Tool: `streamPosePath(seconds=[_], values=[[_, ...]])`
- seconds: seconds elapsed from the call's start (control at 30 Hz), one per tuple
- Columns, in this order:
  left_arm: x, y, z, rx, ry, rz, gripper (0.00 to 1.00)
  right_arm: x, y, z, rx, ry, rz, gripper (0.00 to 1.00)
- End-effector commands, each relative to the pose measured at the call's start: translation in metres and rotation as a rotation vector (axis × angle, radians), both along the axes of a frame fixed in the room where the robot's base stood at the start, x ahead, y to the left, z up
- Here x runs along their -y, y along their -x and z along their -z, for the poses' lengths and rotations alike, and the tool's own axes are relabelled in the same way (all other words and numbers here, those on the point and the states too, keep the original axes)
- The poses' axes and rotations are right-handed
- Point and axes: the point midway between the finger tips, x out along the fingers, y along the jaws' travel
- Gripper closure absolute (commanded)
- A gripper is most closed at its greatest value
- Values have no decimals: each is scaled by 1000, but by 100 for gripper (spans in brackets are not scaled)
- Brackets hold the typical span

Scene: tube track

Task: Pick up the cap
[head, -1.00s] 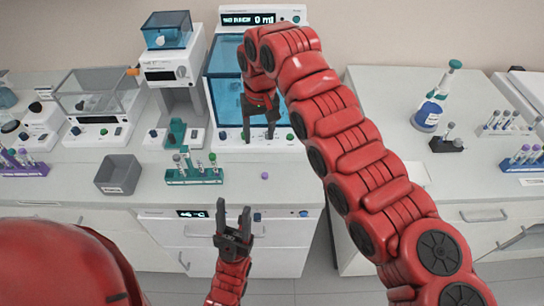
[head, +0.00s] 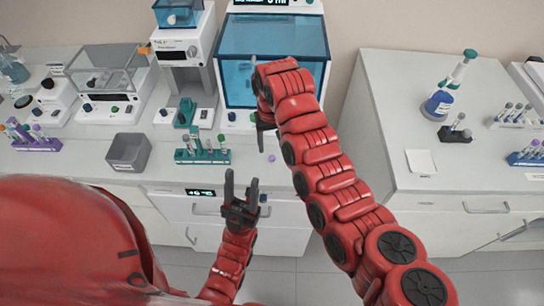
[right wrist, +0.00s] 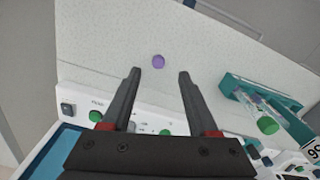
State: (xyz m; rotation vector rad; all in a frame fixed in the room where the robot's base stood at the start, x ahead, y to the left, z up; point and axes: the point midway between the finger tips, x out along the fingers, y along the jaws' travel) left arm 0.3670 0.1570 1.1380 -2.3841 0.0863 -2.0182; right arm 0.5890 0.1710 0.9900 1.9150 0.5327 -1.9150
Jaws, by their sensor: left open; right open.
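A small purple cap (head: 271,158) lies on the white counter, near its front edge. In the right wrist view the cap (right wrist: 158,61) shows just beyond and between my right fingertips, with clear counter around it. My right gripper (right wrist: 156,73) is open and empty. In the head view my right gripper (head: 261,148) hangs just left of and behind the cap, partly hidden by its own arm. My left gripper (head: 242,176) is open and empty, in front of the counter and left of the cap.
A green tube rack (head: 203,157) with several capped tubes stands left of the cap. A grey bin (head: 128,152) is further left. A blue-windowed machine (head: 272,62) stands behind. The counter right around the cap is clear.

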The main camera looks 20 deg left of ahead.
Motion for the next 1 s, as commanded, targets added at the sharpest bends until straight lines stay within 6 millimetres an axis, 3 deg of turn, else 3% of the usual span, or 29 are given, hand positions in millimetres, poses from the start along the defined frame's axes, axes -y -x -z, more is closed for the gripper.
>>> streamPosePath(seconds=[0.17, 0.33, 0.5, 0.77, 0.8, 1.0], values=[[0, 0, -10, 0, 0, 0, 50, 1, 0, 9, -3, 4, 0, 40], [0, 0, -30, 0, 0, 0, 50, 2, -2, 32, -2, 5, 0, 40], [0, 0, -33, 0, 0, 0, 50, 1, -2, 51, 1, 3, 0, 40], [0, 0, -33, 0, 0, 0, 50, 1, -2, 56, 1, 0, 0, 40], [0, 0, -32, 0, 0, 0, 50, 1, -2, 56, 1, 0, 0, 42], [0, 0, -32, 0, 0, 0, 50, 1, -2, 56, 1, 0, 0, 78]])
